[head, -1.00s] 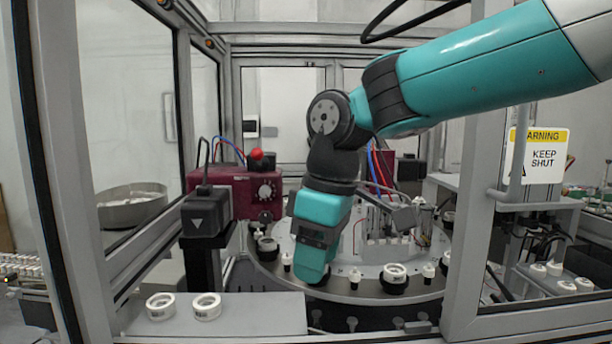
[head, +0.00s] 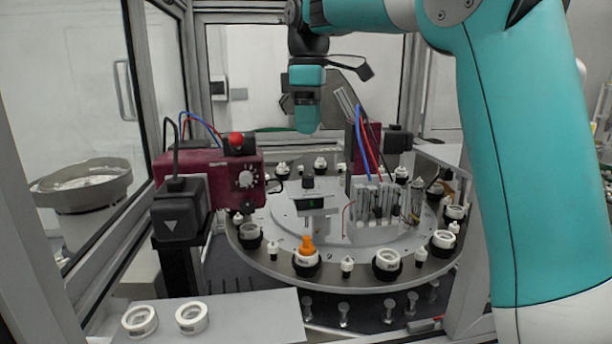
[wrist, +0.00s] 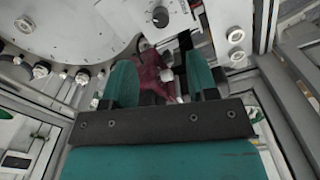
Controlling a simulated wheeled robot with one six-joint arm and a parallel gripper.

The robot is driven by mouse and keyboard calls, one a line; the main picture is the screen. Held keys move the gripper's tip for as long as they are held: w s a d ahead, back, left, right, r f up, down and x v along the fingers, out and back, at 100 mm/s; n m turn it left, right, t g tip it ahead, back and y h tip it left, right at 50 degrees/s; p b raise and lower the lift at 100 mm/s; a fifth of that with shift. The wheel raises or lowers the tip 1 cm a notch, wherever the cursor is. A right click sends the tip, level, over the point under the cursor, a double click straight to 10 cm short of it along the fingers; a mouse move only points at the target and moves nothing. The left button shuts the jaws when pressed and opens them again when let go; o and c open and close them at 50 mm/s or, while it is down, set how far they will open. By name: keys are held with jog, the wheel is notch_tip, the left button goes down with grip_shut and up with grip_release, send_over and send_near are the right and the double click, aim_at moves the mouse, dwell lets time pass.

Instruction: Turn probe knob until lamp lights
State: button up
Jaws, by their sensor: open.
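The maroon probe box (head: 232,172) stands left of the turntable in the head view. A white knob with a dial (head: 246,178) is on its front face, and a red ball-shaped part (head: 236,140) sits on top. I cannot tell whether that is the lamp or whether it is lit. My gripper (head: 306,128) hangs above the turntable's back part, right of the knob and apart from it. In the wrist view my gripper (wrist: 160,82) is open, with a maroon body (wrist: 150,72) visible beyond and between its fingers.
The turntable (head: 268,262) carries several white caps and an orange cone-shaped piece (head: 307,246) at its front. Two white rings lie on the grey shelf (head: 250,318). Frame posts and glass enclose the cell.

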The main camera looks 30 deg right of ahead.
aim_at(308, 176)
notch_tip(308, 176, down, 11)
jog(key=shift+a+p, duration=0.1)
jog(key=shift+p, duration=0.7)
jog(key=c, duration=0.9)
